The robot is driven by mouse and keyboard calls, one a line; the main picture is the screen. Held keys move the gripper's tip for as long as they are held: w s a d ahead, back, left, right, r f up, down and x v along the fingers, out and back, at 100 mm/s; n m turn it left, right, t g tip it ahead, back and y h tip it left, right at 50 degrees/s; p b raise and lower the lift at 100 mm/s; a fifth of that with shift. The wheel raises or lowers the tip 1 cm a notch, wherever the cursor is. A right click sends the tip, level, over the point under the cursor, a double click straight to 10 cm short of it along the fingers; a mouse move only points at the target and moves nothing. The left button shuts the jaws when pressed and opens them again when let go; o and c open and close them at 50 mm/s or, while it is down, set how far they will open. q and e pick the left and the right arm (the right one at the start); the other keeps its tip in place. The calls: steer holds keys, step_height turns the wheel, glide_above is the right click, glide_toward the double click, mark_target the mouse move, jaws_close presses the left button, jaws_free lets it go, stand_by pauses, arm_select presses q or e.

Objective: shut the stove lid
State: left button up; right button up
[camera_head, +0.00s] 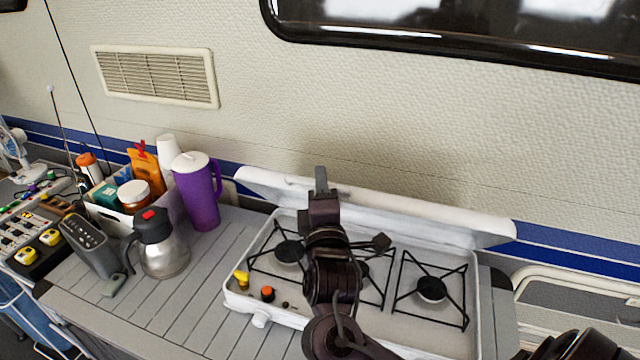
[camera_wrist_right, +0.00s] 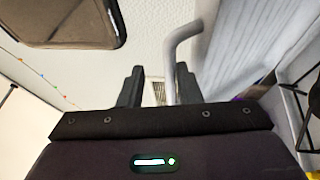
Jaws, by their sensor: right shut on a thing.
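The stove (camera_head: 466,339) is a white unit with black pan supports and burners, set in the counter. Its white stove lid (camera_head: 440,217) is raised along the back, by the wall, and does not cover the burners. My right gripper (camera_head: 321,180) is at the lid's upper edge, left of its middle, and my right arm hides part of the burners. My left gripper is not in view.
On the counter left of the stove stand a steel jug (camera_head: 163,255), a purple pitcher (camera_head: 201,204) and a white box (camera_head: 105,222) of groceries. A yellow and an orange small item (camera_head: 267,293) sit at the stove's front left. The slatted counter (camera_head: 205,290) beside it is mostly clear.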

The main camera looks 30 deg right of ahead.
steer(key=f+p+v, duration=0.1)
steer(key=v, duration=0.8)
steer(key=shift+f, duration=0.45)
steer(key=shift+d, duration=0.15)
steer(key=shift+p, duration=0.6)
stand_by(0.4)
